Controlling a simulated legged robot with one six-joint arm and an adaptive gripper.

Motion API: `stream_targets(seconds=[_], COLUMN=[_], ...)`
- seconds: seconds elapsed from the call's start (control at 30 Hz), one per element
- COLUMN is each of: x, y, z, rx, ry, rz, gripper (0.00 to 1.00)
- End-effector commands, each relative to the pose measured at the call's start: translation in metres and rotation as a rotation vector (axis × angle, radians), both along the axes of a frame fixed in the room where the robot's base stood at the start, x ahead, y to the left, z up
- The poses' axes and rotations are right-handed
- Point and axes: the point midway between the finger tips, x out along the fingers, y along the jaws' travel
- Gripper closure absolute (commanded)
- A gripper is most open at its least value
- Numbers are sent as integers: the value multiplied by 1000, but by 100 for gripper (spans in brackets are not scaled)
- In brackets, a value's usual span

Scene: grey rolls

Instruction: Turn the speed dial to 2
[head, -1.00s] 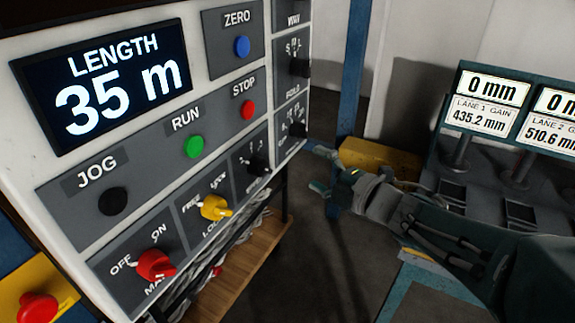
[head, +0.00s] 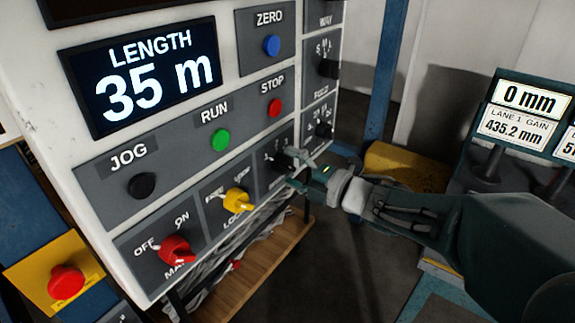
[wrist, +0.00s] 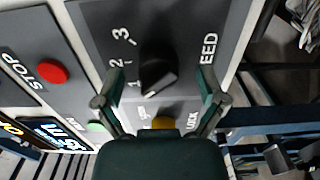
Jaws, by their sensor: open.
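The speed dial is a black knob (wrist: 158,72) on a grey plate, with 1, 2 and 3 along its left side in the wrist view and part of the word SPEED at its right. The knob's bar lies nearest the 1, but its exact pointing is hard to tell. My gripper (wrist: 161,82) is open, its two green fingers on either side of the knob, with visible gaps; whether they touch it cannot be told. In the head view my gripper (head: 296,164) is at the dial's plate (head: 268,178) and covers much of the dial.
The yellow lock knob (head: 237,200) is just left of the dial, with the red main knob (head: 175,249) further left. The green run button (head: 220,140) and red stop button (head: 275,107) are above. The length display (head: 142,78) reads 35 m.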

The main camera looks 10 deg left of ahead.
Motion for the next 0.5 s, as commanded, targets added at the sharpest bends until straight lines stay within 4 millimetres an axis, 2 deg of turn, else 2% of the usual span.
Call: stream_targets(seconds=[0.1,0.37,0.4,0.47,0.5], x=[2,3,3,3,3], y=[8,8,8,7,7], z=[0,0,0,0,0], rx=[0,0,1,1,1], ry=[1,1,1,1,1], rz=[1,0,0,0,0], gripper=[9,9,27,54,72])
